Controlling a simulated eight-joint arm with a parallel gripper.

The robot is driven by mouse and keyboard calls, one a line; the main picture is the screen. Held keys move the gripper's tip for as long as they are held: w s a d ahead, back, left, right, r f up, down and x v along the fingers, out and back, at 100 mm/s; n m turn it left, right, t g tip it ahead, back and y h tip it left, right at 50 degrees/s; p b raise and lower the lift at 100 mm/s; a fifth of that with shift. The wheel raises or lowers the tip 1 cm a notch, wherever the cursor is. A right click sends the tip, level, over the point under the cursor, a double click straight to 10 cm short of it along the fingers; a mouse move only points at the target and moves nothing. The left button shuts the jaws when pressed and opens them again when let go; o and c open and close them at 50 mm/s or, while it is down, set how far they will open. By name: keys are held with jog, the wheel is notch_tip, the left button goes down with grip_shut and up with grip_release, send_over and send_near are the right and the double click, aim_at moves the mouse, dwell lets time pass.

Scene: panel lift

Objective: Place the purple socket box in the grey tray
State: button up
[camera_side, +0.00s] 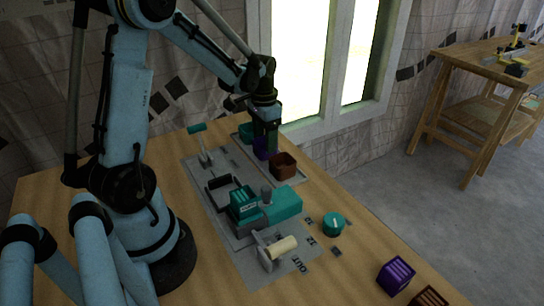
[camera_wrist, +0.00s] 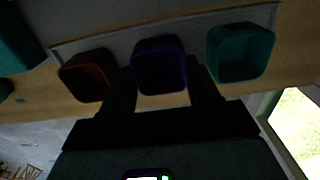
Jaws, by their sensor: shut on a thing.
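The purple socket box (camera_side: 261,150) is an open-topped square box, also seen in the wrist view (camera_wrist: 160,62). My gripper (camera_side: 266,138) points down and is shut on it, one finger on each side in the wrist view. The box is in line between a teal box (camera_wrist: 241,52) and a brown box (camera_wrist: 87,75). The grey tray (camera_wrist: 125,37) shows as a pale strip with a raised edge in the wrist view, beside the row of boxes. I cannot tell whether the purple box touches the tray floor.
The brown box (camera_side: 284,166) and teal box (camera_side: 246,131) stand close on either side. A grey panel (camera_side: 228,225) with levers and teal parts lies in front. A teal knob (camera_side: 333,223) and a purple slotted block (camera_side: 396,275) lie on the wooden table. A window is behind.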

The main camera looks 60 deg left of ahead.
jog(key=shift+f, duration=0.15)
jog(key=o, duration=1)
jog(key=shift+o, duration=0.2)
notch_tip(320, 180, up, 12)
jog(key=s+d+t, duration=0.2)
jog(key=d+t, duration=0.1)
jog(key=d, duration=0.6)
jog(key=s+d+f+t, duration=0.1)
jog(key=s+d+t, duration=0.2)
jog(key=d, duration=0.6)
jog(key=shift+s+f+t, duration=0.15)
jog(key=shift+s+t, duration=0.15)
jog(key=shift+t, duration=0.3)
